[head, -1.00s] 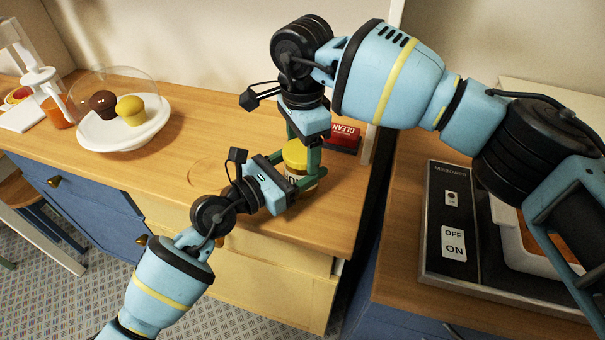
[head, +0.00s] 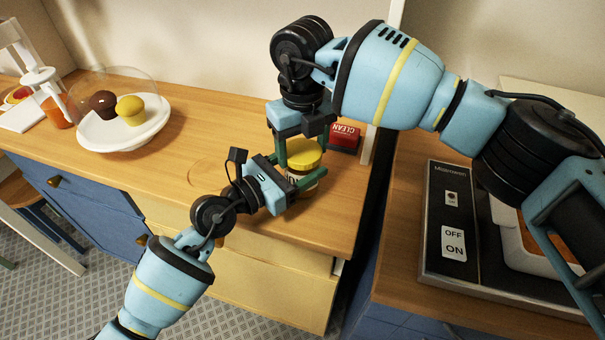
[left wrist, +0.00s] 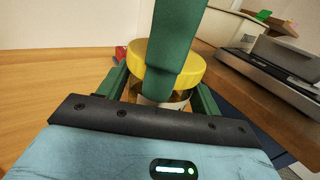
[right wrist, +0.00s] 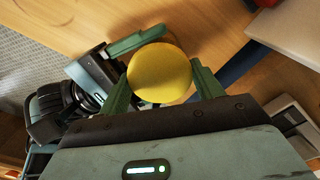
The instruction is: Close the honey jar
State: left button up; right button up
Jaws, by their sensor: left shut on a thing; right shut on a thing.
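The honey jar (head: 304,173) stands on the wooden counter near its right end, upright. Its yellow lid (head: 303,153) sits at the jar's top; how tightly it is seated cannot be told. My left gripper (head: 304,183) is shut on the jar's body from the front left. My right gripper (head: 302,149) points down from above and is shut on the lid, one finger on each side. The round lid top (right wrist: 160,73) fills the space between the fingers in the right wrist view. In the left wrist view a green finger crosses in front of the lid (left wrist: 190,68), and the jar's body is mostly hidden.
A red box (head: 344,138) marked CLEAN stands just behind the jar. A white plate (head: 128,136) with a brown and a yellow muffin is at the left. A grey appliance with an OFF/ON panel (head: 454,243) is on the right counter, across a gap.

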jog(key=shift+m, duration=0.5)
jog(key=o, duration=1.2)
jog(key=shift+c, duration=0.2)
notch_tip(320, 180, up, 12)
pick_arm(q)
jog(key=o, duration=2)
jog(key=shift+c, duration=0.2)
